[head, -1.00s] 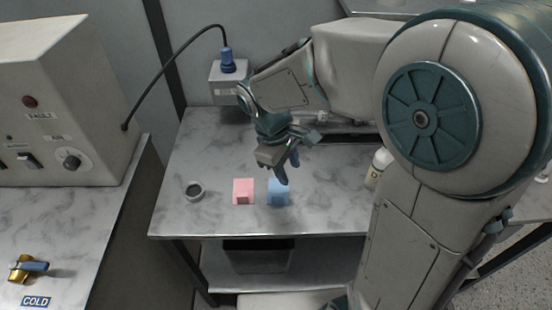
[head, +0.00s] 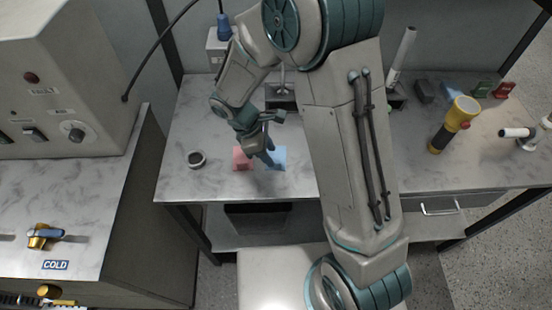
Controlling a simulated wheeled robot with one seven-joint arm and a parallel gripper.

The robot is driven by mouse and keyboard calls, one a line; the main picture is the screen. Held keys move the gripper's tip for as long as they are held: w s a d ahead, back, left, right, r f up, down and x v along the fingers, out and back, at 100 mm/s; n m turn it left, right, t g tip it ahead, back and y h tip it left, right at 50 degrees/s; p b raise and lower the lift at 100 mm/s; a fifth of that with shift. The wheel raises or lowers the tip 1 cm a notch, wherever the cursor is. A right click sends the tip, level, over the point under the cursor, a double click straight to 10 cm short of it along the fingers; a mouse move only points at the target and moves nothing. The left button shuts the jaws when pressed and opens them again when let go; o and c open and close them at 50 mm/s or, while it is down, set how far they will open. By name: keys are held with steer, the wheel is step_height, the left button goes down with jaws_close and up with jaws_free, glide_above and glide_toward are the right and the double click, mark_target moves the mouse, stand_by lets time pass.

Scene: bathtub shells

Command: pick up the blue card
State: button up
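The blue card (head: 280,157) is a small light-blue piece near the front of the marble-topped table, seen in the head view right of a pink piece (head: 241,161). My gripper (head: 268,156) points down from the upper left, with its fingers at the gap between the pink and blue pieces. It overlaps the blue card's left side in the picture. I cannot tell whether it touches the card, or how far apart the fingers are.
A small dark round cup (head: 196,159) stands left of the pink piece. A yellow flashlight (head: 459,117) stands on the right part of the table, with red and green pieces behind it. A control cabinet (head: 62,85) is at left. My arm hides the table's middle.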

mark_target(276, 162)
steer(key=shift+p+x, duration=0.7)
steer(key=shift+x, duration=2)
steer(key=shift+d, duration=0.1)
jaws_close()
